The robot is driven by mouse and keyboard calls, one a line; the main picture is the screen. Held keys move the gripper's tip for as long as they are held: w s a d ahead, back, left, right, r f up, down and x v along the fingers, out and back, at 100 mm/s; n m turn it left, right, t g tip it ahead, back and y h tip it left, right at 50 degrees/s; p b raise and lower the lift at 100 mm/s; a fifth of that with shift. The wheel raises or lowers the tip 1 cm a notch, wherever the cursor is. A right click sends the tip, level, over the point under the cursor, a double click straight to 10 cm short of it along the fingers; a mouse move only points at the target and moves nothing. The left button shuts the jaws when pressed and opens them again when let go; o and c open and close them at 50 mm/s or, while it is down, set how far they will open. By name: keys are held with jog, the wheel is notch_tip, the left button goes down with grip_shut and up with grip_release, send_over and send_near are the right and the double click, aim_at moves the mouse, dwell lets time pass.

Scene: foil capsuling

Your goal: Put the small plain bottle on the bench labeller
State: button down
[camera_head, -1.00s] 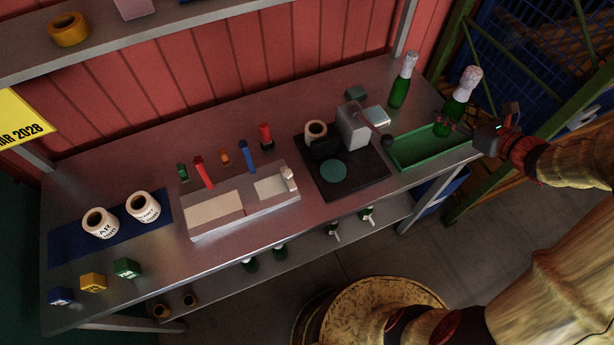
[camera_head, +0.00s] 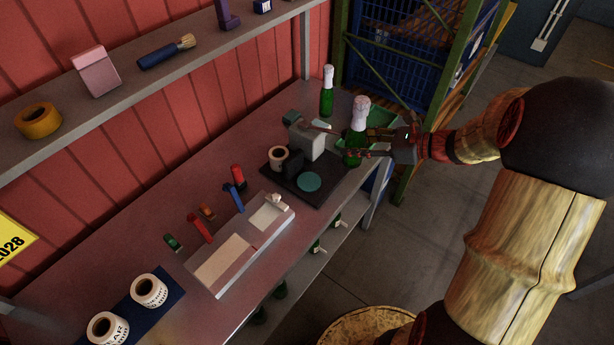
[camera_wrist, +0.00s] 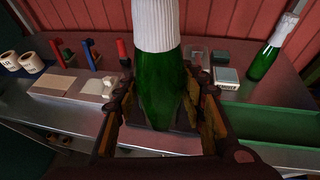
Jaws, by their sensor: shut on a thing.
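A green bottle (camera_head: 355,143) with a white foil top is upright in my gripper (camera_head: 362,152), which is shut on its body. The wrist view shows the same bottle (camera_wrist: 163,85) between my two fingers (camera_wrist: 160,115). I see no label on its visible side. The bench labeller has a black base (camera_head: 325,191), a round teal pad (camera_head: 309,182), a grey block and a paper roll. The held bottle is to the right of the pad, near the base's right edge, and seems above the bench. In the wrist view it hides most of the labeller.
Another foil-topped green bottle (camera_head: 327,92) stands at the back of the bench. A green tray (camera_wrist: 270,124) lies on the right, partly hidden in the head view. A grey and white fixture (camera_head: 240,245) with colored-handled tools behind it stands left of the labeller. An overhead shelf (camera_head: 130,85) runs along the wall.

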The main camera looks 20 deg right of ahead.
jog(key=shift+w+a+f+b, duration=0.85)
jog(key=shift+w+a+f, duration=0.2)
jog(key=shift+a+f, duration=0.85)
jog(key=shift+w+a+f+b, duration=0.85)
jog(key=shift+w+a+f, duration=0.2)
jog(key=shift+a+f, duration=0.9)
jog(key=shift+w+a+f+b, duration=0.95)
jog(key=shift+a+f, duration=0.65)
jog(key=shift+f, duration=0.6)
jog(key=shift+f, duration=0.15)
jog(key=c, duration=1.1)
grip_release()
